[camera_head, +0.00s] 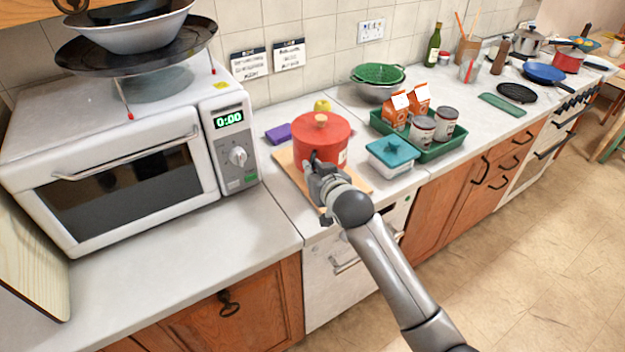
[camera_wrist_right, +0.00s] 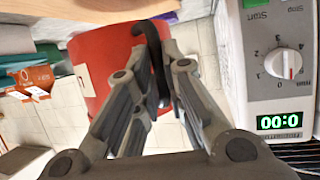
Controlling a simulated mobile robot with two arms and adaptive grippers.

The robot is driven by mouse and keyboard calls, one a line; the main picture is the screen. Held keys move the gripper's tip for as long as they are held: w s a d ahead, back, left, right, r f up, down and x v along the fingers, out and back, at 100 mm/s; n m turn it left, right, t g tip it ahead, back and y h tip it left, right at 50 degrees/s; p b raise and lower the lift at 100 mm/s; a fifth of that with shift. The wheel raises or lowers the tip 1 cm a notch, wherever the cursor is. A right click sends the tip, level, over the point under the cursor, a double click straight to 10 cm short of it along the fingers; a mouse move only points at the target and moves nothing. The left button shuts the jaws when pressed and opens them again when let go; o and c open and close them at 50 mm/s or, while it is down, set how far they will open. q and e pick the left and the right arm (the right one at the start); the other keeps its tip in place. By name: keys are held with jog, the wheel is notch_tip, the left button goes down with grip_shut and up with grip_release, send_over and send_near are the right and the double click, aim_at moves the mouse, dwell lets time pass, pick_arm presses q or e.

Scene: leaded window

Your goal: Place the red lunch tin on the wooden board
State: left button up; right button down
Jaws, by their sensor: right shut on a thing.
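The red lunch tin (camera_head: 333,148), round with a lid and a pale knob, is upright over the wooden board (camera_head: 286,162) on the counter. Whether its base touches the board is hard to tell, as my arm hides part of it. My right gripper (camera_head: 318,168) is at the near side of the tin. In the right wrist view, its fingers (camera_wrist_right: 160,95) are shut on the dark handle of the red tin (camera_wrist_right: 100,60). My left gripper is not in view.
A white microwave (camera_head: 120,150) stands left of the board. A purple block (camera_head: 278,133) and a yellow fruit (camera_head: 322,105) lie behind it. A teal-lidded container (camera_head: 391,157) and a green tray (camera_head: 445,150) with cans and cartons stand close on the right.

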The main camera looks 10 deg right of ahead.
jog(key=shift+w+f, duration=0.5)
jog(key=shift+w, duration=0.1)
notch_tip(320, 180, down, 3)
jog(key=shift+p, duration=0.7)
jog(key=shift+f, duration=0.2)
jog(key=shift+f, duration=0.15)
jog(key=c, duration=1.5)
grip_release()
jog(key=b+v, duration=0.1)
jog(key=v, duration=1.1)
